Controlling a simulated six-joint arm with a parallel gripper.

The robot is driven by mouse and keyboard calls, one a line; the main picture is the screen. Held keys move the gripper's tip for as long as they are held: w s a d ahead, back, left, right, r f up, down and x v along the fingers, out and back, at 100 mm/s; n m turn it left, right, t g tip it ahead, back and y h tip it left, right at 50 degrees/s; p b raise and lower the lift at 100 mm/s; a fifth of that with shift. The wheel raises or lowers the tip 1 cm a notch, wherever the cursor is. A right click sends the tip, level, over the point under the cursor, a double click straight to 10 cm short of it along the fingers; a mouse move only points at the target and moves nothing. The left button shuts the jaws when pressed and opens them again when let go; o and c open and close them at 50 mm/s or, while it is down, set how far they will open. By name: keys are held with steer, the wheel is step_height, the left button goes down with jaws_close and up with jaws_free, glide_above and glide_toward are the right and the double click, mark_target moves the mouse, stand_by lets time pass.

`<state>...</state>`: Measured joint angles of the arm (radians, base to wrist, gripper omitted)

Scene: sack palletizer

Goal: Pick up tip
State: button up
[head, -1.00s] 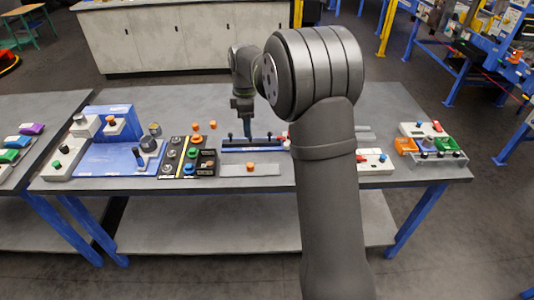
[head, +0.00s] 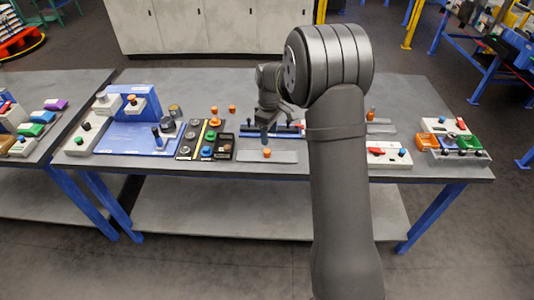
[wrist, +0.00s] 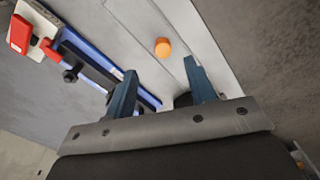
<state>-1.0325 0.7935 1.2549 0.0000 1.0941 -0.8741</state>
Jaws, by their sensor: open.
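A small orange tip (head: 267,153) stands on a flat grey plate (head: 288,157) at the front of the bench. In the wrist view the orange tip (wrist: 162,47) shows as a rounded orange cap, ahead of the gap between my fingers. My gripper (head: 265,141) is just above and behind the tip in the head view. In the wrist view my gripper (wrist: 161,67) is open, with its two blue fingers apart and nothing between them. The tip looks apart from both fingers.
A blue rail with black knobs (head: 285,130) lies behind the plate, close to my gripper. A black tray (head: 222,147) and a button panel stand to the left. A white box with a red switch (head: 388,155) stands to the right. Two more orange pieces (head: 232,109) sit farther back.

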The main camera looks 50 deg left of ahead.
mark_target(267, 151)
steer(key=f, duration=0.7)
steer(key=shift+s+a+f, duration=0.2)
steer(key=shift+s+a, duration=0.05)
steer(key=shift+s, duration=0.05)
steer(key=c, duration=1.1)
